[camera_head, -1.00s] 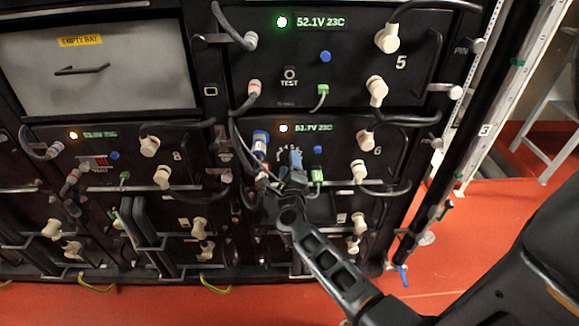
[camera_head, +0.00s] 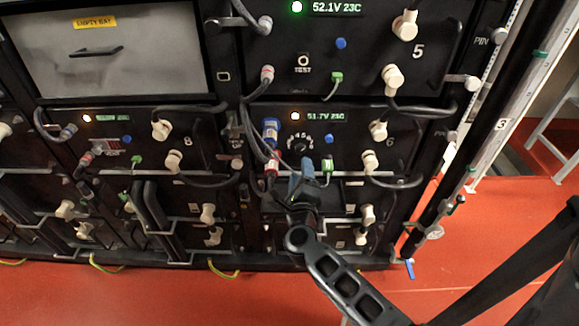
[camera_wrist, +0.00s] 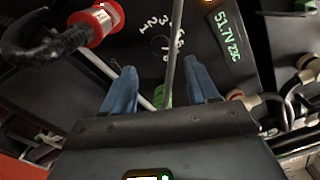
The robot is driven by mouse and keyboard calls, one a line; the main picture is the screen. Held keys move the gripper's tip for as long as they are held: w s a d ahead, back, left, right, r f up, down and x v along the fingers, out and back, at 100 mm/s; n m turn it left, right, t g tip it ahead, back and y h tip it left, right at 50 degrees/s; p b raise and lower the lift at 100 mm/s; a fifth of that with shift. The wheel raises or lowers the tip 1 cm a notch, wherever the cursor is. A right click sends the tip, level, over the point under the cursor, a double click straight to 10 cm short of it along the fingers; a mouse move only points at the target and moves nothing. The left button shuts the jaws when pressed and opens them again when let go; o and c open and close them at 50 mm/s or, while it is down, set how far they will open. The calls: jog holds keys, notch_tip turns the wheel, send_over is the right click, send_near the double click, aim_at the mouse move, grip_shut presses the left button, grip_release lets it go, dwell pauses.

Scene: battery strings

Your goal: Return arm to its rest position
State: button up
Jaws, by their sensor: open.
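My gripper (camera_head: 306,172) is open and empty in front of battery unit 6 (camera_head: 345,150), just below its round numbered dial (camera_head: 301,143). In the wrist view my gripper's two blue fingers (camera_wrist: 163,82) stand apart, with the numbered dial (camera_wrist: 164,46) beyond them and a grey cable (camera_wrist: 172,60) passing in between. My arm reaches up from the lower right in the head view. A blue-collared plug (camera_head: 270,130) and a red-collared plug (camera_head: 272,165) sit left of my gripper. The red-collared plug also shows in the wrist view (camera_wrist: 98,20).
Unit 5 (camera_head: 350,70) is above, and unit 8 (camera_head: 150,150) is to the left, with looped cables and handles standing out. An empty bay panel (camera_head: 110,65) is at upper left. The red floor (camera_head: 500,240) is open at right, beside a ladder (camera_head: 560,130).

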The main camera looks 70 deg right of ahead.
jog(key=s+a+r+n+t+y, duration=0.2)
jog(key=s+a+n+t, duration=0.1)
jog(key=a+n, duration=0.35)
jog(key=s+a+r+n+t+y, duration=0.2)
jog(key=a+n+t+y, duration=0.1)
jog(key=a+n, duration=0.35)
jog(key=s+a+r+n+t+y, duration=0.2)
jog(key=s+a+n+t, duration=0.1)
jog(key=a+n, duration=0.4)
jog(key=s+a+r+n+g+y, duration=0.1)
jog(key=s+a+r+n+y, duration=0.8)
jog(key=n, duration=0.7)
jog(key=s+a, duration=0.2)
jog(key=shift+a+n+y, duration=0.3)
jog(key=shift+n, duration=0.1)
